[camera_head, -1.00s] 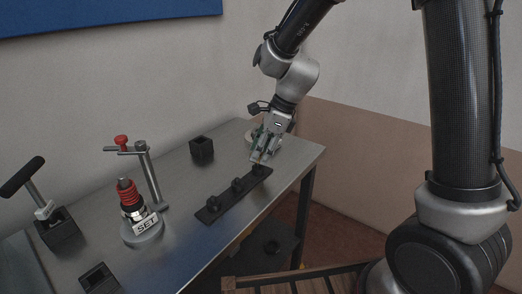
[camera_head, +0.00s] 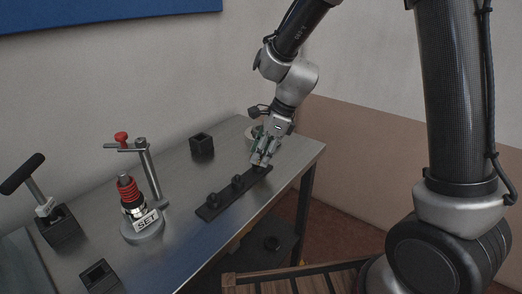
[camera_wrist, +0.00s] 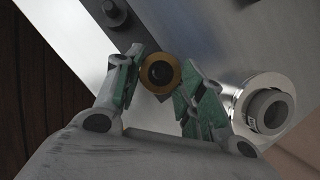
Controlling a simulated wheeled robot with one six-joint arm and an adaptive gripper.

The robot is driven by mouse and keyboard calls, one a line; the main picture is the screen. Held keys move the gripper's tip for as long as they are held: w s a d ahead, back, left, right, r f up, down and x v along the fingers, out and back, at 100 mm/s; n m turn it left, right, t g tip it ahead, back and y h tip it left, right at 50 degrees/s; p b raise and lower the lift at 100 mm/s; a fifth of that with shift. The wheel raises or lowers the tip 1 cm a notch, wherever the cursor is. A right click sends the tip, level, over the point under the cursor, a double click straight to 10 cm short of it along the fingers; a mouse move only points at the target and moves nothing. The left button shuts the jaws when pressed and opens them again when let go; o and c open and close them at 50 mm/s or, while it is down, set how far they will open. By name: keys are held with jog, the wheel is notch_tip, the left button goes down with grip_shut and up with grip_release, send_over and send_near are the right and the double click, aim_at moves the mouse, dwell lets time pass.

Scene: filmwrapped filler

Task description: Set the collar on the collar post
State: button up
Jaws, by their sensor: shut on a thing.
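A brass-coloured ring, which looks like the collar (camera_wrist: 174,62), sits between my fingertips in the wrist view. A dark round part shows in its centre; I cannot tell whether it is a peg inside the ring. My gripper (camera_head: 262,163) is shut on the ring at the far right end of the black rail (camera_head: 226,196). It also shows in the wrist view (camera_wrist: 160,82). The fingers hide the ring in the head view. No post is clearly marked as the collar post. A stand with a red coil and a "SET" label (camera_head: 146,222) is at the left.
A black square holder (camera_head: 202,146) stands behind. A T-handled tool (camera_head: 36,190) stands far left. The table's front edge runs close to the rail.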

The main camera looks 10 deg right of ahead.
jog(key=shift+f, duration=0.45)
jog(key=o, duration=1.1)
jog(key=shift+o, duration=0.2)
jog(key=v, duration=1.2)
